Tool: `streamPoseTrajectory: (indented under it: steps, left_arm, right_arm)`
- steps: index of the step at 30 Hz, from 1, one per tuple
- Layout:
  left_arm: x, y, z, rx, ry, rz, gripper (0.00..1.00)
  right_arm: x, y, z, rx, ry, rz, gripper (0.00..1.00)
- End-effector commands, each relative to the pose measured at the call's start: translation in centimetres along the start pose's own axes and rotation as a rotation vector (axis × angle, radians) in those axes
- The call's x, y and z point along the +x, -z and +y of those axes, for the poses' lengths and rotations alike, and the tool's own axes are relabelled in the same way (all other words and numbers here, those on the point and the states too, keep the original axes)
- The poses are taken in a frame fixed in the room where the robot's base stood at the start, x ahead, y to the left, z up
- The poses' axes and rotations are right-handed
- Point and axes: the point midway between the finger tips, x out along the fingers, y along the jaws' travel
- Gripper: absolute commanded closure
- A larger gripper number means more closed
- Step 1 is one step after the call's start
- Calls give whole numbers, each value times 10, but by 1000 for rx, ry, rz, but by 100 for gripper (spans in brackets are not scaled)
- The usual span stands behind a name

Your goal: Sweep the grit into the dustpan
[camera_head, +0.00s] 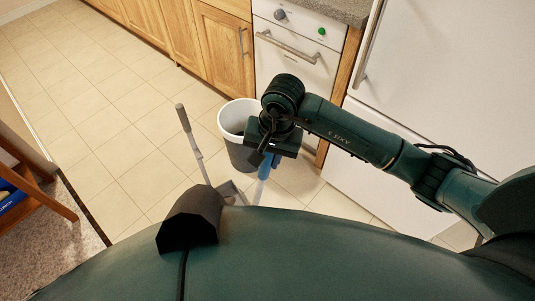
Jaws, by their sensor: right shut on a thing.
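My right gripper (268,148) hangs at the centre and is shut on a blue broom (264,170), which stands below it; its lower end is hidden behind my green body. A grey long-handled dustpan (229,192) stands on the floor to the left of the broom, its upright handle (190,140) leaning to the left. The pan's near part is hidden by my body. I cannot make out any grit on the visible floor. My left gripper is not in view.
Wooden cabinets (222,45), a white oven (298,60) and a white fridge (450,75) line the back and right. Tiled floor (85,110) at left is clear.

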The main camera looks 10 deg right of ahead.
Motion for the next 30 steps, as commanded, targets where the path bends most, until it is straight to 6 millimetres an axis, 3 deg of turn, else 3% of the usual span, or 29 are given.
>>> streamPoseTrajectory:
  steps: [30]
  left_arm:
    - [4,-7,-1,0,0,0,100]
  right_arm:
    - [1,0,0,-1,3,2,100]
